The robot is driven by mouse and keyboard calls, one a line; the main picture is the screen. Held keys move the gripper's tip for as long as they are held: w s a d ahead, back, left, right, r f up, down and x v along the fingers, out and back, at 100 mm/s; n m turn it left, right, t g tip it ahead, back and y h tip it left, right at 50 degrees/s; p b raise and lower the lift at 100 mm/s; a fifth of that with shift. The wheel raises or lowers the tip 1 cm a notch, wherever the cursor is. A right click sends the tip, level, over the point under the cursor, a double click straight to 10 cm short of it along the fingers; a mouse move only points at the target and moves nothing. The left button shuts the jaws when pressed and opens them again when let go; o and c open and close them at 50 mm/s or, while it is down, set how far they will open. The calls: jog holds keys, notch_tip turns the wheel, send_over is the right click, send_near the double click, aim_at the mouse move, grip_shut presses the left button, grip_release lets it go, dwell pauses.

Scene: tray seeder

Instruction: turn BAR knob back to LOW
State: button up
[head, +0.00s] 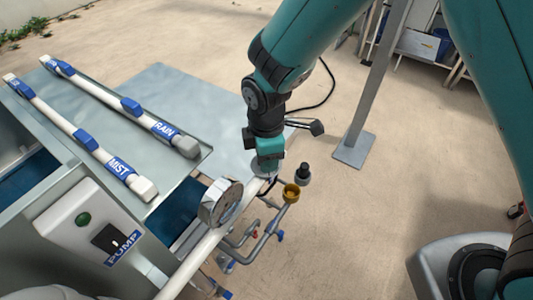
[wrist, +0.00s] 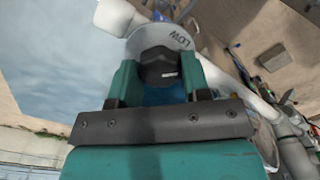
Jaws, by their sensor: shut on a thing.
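The BAR knob (wrist: 160,66) is dark grey and sits between the two teal fingers of my gripper (wrist: 158,80) in the wrist view. A small pale mark shows on its near face. Behind it is a round grey dial plate (wrist: 150,36) with LOW printed upside down at its upper right. My gripper is shut on the knob. In the head view my gripper (head: 266,168) reaches down to the white pipe, behind the round gauge (head: 220,202). There the knob is hidden, and I cannot tell its exact setting.
The gauge stands close in front of my gripper. A brass fitting (head: 292,193) and thin pipes with small blue and red handles lie to the right. The MIST bar (head: 80,138), RAIN bar (head: 125,106) and PUMP box (head: 88,232) are to the left. A metal post (head: 375,80) stands behind.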

jog(key=shift+w+a+r, duration=0.1)
jog(key=shift+a+r, duration=0.05)
jog(key=o, duration=0.9)
notch_tip(320, 180, up, 17)
jog(key=b, duration=0.2)
jog(key=shift+r+b, duration=0.15)
jog(key=shift+b, duration=0.25)
jog(key=s+d+m+y, duration=0.1)
jog(key=s+d+m, duration=0.3)
jog(key=s, duration=0.1)
jog(key=s+d+r+m+y, duration=0.1)
jog(key=s+d+m, duration=0.2)
jog(key=s+m, duration=0.1)
jog(key=s+d+r+m+y, duration=0.1)
jog(key=s+d+m+y, duration=0.1)
jog(key=s+d+m, duration=0.2)
jog(key=shift+s+d+r, duration=0.1)
jog(key=shift+s+d, duration=0.1)
jog(key=shift+s, duration=0.6)
jog(key=shift+s+d+r, duration=0.1)
jog(key=shift+s+d, duration=0.05)
jog(key=shift+s, duration=0.65)
